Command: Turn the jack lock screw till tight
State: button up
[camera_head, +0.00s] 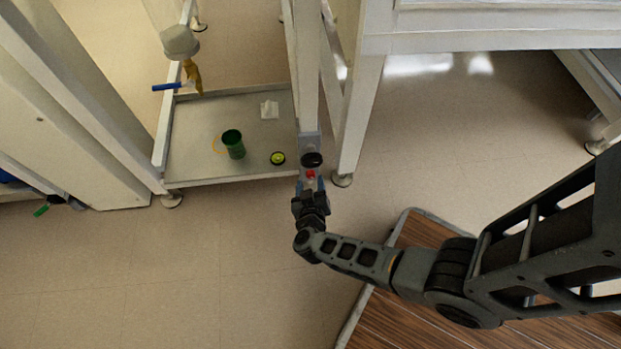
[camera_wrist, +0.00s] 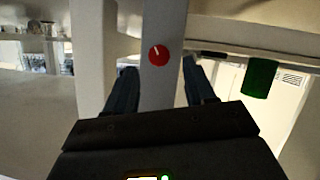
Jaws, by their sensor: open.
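The jack lock screw looks to be the red round knob with a pale pointer line (camera_wrist: 159,55), set on a grey upright post (camera_wrist: 163,88). In the head view the red knob (camera_head: 311,175) shows low on the post, just below a black knob (camera_head: 312,159). My gripper (camera_head: 310,192) is open right at the knob. In the wrist view its two dark fingers (camera_wrist: 160,80) stand apart, one on each side of the post, with the knob between and beyond their tips. I cannot tell whether either finger touches the post.
A low metal tray (camera_head: 185,165) left of the post holds a green cup (camera_head: 233,144), a yellow-green round item (camera_head: 277,158) and a small white block (camera_head: 269,109). A white bench leg (camera_head: 357,120) stands close right of the post. Open floor (camera_head: 200,260) lies in front.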

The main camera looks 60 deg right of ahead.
aim_at(312, 176)
jog(key=shift+b+x, duration=0.7)
jog(key=shift+x, duration=1.25)
jog(key=shift+c, duration=0.4)
grip_shut()
jog(key=shift+s, duration=0.1)
jog(key=shift+s+m+t+y+p, duration=0.1)
jog(key=shift+m+t+y+p, duration=0.3)
jog(key=shift+m, duration=0.6)
jog(key=shift+d+f+m+t+y+b, duration=0.15)
jog(key=shift+m+t+y+b, duration=0.45)
jog(key=shift+m, duration=0.5)
